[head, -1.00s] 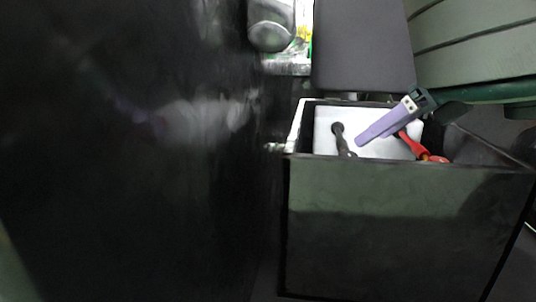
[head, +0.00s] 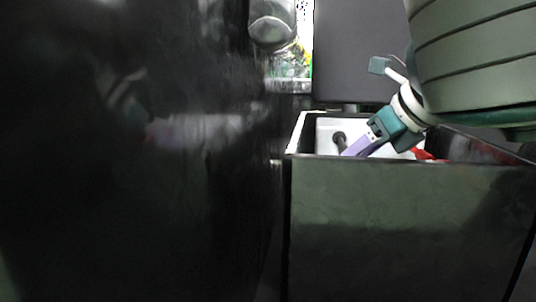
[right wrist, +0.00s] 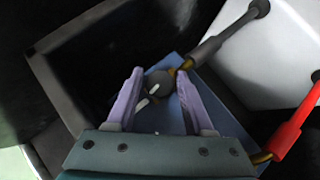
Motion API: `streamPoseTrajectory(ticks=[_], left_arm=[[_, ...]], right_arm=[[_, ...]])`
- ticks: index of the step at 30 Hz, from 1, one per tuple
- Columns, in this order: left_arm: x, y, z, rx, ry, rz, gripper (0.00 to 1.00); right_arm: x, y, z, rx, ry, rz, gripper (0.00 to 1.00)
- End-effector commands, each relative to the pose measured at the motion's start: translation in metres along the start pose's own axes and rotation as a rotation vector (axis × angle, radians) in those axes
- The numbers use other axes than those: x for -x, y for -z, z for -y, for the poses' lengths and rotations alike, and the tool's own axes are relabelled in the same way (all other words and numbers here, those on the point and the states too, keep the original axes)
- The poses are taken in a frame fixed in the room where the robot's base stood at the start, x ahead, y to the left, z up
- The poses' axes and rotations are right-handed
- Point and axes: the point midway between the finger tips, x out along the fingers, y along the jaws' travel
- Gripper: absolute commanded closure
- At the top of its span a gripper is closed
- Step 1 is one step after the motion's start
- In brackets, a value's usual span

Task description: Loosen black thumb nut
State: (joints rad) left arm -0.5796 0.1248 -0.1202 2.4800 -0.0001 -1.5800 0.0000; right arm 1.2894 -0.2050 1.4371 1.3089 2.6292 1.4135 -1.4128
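In the right wrist view, a dark knob, seemingly the black thumb nut (right wrist: 160,82), lies between the two purple fingers of my right gripper (right wrist: 159,74). The fingers are apart, one on each side of it, and contact is not clear. A brass-coloured ring (right wrist: 187,64) and a black cable end (right wrist: 225,35) lie just beyond it. In the head view, my right gripper (head: 355,148) reaches down into the open dark box, beside the black cable end (head: 340,140). The nut is hidden there. My left gripper is not in view.
A white battery-like block (head: 326,128) sits inside the dark box (head: 400,220). A red cable end (right wrist: 290,130) lies right of my gripper in the wrist view. The box walls stand close around. A dark grey panel (head: 360,50) rises behind, and a large black surface fills the left.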

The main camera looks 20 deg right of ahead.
Motion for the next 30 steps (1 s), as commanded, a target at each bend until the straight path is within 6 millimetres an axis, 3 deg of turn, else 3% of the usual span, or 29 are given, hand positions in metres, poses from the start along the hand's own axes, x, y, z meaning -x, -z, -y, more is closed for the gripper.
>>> streamPoseTrajectory(ticks=[2,13,23,30], left_arm=[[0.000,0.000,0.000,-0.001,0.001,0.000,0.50],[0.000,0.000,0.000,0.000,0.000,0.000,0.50],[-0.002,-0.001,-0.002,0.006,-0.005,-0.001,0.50],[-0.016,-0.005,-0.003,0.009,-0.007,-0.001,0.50]], right_arm=[[0.000,0.000,0.000,0.000,0.000,0.000,0.58],[0.000,0.000,0.000,0.000,0.000,-0.001,0.99],[-0.001,0.001,0.000,0.010,-0.010,0.000,1.00],[-0.003,0.002,0.001,0.077,-0.076,0.000,1.00]])
